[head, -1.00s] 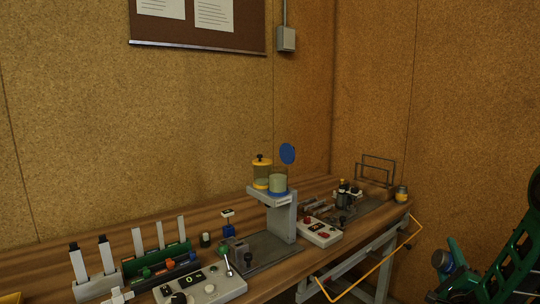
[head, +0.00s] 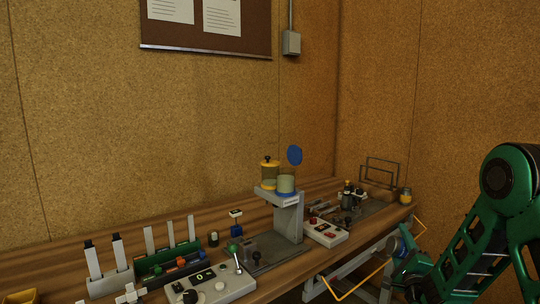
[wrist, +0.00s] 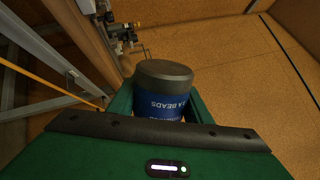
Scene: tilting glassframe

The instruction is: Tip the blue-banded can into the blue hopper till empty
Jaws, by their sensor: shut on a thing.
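The can, with a dark grey end and a blue band lettered in white, is between my gripper's fingers (wrist: 160,105) in the wrist view (wrist: 163,75). My gripper is shut on it. In the head view my gripper (head: 404,242) holds the can (head: 396,246) in front of the bench's right end, right of and lower than the hoppers. The blue hopper (head: 286,183) is a clear cup on a grey stand, with its round blue lid (head: 294,155) raised upright. Pale contents show in it. The can's contents are hidden.
A yellow-lidded hopper (head: 269,175) stands just left of the blue one. Control boxes (head: 325,232), a rack with white sticks (head: 165,262) and a small yellow-lidded jar (head: 405,196) are on the bench (head: 245,212). A yellow rail (head: 365,284) runs along its front.

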